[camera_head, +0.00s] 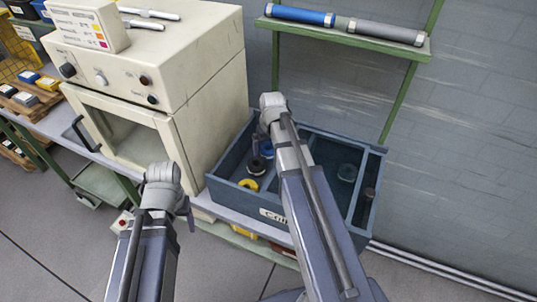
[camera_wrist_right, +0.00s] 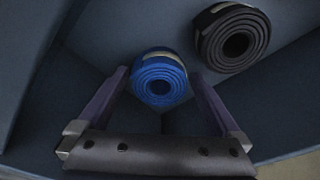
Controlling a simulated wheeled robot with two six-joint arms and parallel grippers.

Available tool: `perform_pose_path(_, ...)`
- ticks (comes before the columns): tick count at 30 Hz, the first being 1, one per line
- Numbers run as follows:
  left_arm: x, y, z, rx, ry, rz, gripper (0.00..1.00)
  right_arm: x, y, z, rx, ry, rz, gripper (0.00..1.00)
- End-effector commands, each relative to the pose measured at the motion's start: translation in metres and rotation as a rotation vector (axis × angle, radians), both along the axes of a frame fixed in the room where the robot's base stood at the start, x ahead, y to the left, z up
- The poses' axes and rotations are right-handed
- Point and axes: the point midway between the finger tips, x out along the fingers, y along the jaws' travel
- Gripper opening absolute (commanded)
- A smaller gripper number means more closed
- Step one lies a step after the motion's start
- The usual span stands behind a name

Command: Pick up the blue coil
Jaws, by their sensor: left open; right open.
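The blue coil (camera_wrist_right: 159,80) lies in the crate, its spiral end facing the camera in the right wrist view. It also shows in the head view (camera_head: 266,149), partly hidden by my right arm. My right gripper (camera_wrist_right: 159,74) is open, with one finger on each side of the blue coil's near end. I cannot tell whether the fingers touch it. A black coil (camera_wrist_right: 235,38) lies just right of the blue one, outside the fingers. My left gripper (camera_head: 187,212) is open and empty in front of the oven, away from the crate; its fingers are mostly hidden.
The blue-grey crate (camera_head: 222,190) has walls and dividers around the coils. A yellow coil (camera_head: 249,185) lies in its left compartment. The beige oven (camera_head: 195,95) stands close on the left. A green shelf (camera_head: 345,38) with blue and grey rolls hangs above.

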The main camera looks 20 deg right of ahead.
Motion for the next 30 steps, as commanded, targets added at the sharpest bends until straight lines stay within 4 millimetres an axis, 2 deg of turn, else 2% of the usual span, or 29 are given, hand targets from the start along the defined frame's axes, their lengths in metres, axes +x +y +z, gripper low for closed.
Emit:
perform_pose_path(3, 0.0000, 0.0000, 0.0010, 0.000, 0.000, 0.000, 0.69, 0.0000, 0.0001, 0.0010, 0.000, 0.000, 0.000, 0.98)
perform_pose_path(26, 0.0000, 0.0000, 0.0009, 0.000, 0.000, 0.000, 0.69, -0.0001, 0.0000, 0.0009, 0.000, 0.000, 0.000, 0.12)
perform_pose_path(30, 0.0000, 0.0000, 0.0010, 0.000, 0.000, 0.000, 0.69, -0.0001, 0.0001, 0.0010, 0.000, 0.000, 0.000, 0.12)
